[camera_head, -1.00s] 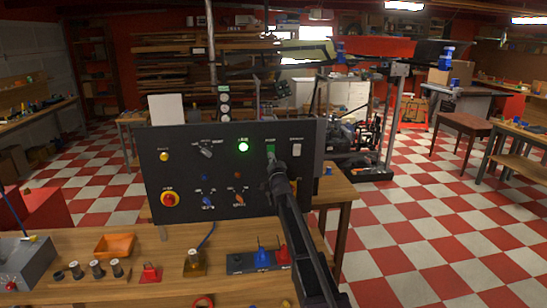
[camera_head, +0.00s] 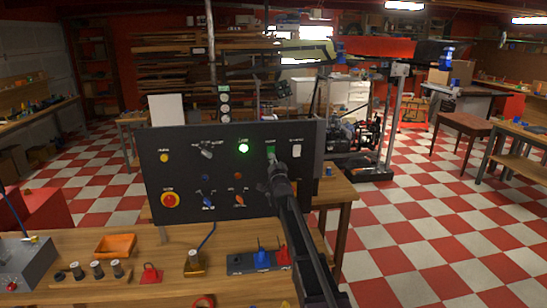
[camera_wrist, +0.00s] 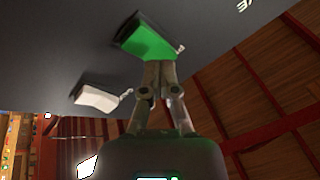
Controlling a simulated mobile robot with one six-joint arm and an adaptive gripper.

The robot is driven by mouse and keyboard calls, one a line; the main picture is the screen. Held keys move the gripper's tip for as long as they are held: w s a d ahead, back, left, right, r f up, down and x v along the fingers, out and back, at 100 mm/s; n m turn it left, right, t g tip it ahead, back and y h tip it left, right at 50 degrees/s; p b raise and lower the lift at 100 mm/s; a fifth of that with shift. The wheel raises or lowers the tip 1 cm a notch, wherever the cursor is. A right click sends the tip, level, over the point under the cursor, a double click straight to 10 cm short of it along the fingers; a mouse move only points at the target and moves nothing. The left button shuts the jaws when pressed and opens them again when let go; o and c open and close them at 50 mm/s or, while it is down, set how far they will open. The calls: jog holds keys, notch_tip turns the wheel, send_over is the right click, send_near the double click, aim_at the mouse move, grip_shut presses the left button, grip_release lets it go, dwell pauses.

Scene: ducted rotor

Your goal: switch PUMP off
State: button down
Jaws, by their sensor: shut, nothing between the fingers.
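A dark control panel (camera_head: 215,215) stands on the wooden bench. Its upper right bears a green rocker switch (camera_head: 271,150) and a white rocker switch (camera_head: 296,150). The panel lettering is too small to read, so I cannot tell which control is PUMP. My gripper (camera_head: 271,164) is shut and empty, just below the green switch. In the wrist view, the green switch (camera_wrist: 147,42) is lit-looking and the fingertips (camera_wrist: 158,66) meet its near edge; I cannot tell whether they touch. The white switch (camera_wrist: 98,98) lies apart to the left.
An orange tray (camera_head: 115,244) and blue and red parts (camera_head: 262,258) sit on the bench in front. Space above the panel's top edge looks clear.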

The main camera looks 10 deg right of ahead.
jog(key=shift+s, duration=0.1)
dwell(0.3)
jog(key=s, duration=0.1)
jog(key=s+r+p, duration=0.1)
jog(key=s, duration=0.1)
jog(key=s+r+p, duration=0.1)
jog(key=shift+s, duration=0.2)
dwell(0.3)
